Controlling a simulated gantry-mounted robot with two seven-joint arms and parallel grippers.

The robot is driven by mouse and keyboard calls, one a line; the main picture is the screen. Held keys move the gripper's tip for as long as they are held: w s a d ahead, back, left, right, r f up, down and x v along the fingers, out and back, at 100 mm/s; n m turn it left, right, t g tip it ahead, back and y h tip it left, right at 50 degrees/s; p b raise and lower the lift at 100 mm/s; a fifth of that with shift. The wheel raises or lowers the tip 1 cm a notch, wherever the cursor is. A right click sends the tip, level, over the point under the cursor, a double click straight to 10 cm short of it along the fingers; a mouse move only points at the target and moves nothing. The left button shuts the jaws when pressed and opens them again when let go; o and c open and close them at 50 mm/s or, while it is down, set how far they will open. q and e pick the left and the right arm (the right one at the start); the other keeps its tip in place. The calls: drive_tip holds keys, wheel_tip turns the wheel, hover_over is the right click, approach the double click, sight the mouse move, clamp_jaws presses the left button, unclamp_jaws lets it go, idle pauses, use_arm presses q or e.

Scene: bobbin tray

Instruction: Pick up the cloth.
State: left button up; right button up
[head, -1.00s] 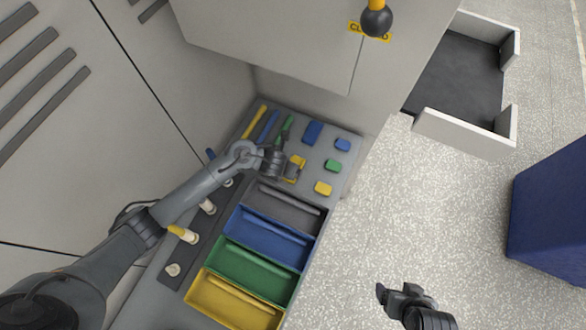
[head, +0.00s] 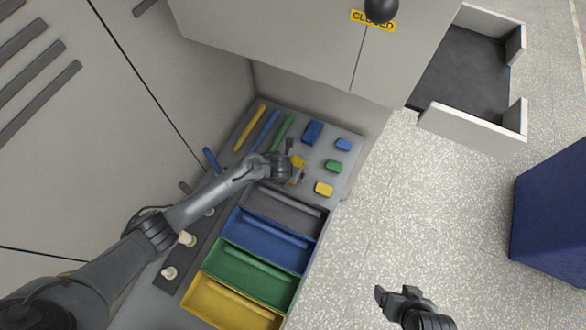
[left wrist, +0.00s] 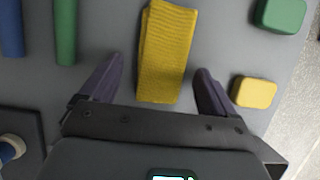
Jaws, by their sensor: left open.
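The yellow ribbed cloth (left wrist: 165,50) lies on the grey tabletop in the left wrist view, between the two spread fingers of my left gripper (left wrist: 157,68). The fingers are apart from it on both sides. In the head view the cloth (head: 299,161) is partly hidden by my left gripper (head: 292,160), which is open over it. My right gripper (head: 392,293) is over the floor at the bottom right, far from the cloth; its jaw opening is too small to judge.
Blue (head: 313,132), green (head: 334,166) and yellow (head: 324,189) blocks lie near the cloth. Yellow (head: 250,128), blue and green bars lie to its left. A tray with grey (head: 285,207), blue, green and yellow compartments is in front. A wall stands behind.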

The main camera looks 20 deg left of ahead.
use_arm(q)
drive_tip(key=c, duration=1.1)
drive_tip(key=shift+c, duration=0.2)
drive_tip(key=shift+r, duration=0.1)
drive_tip(key=shift+r, duration=0.4)
wheel_tip(320, 180, up, 4)
drive_tip(key=shift+f+p, duration=0.15)
drive_tip(key=shift+p, duration=0.35)
drive_tip(key=w+d+r, duration=0.3)
drive_tip(key=d+r, duration=0.3)
drive_tip(key=d, duration=0.5)
drive_tip(key=shift+w+r, duration=0.15)
drive_tip(key=shift+d, duration=0.15)
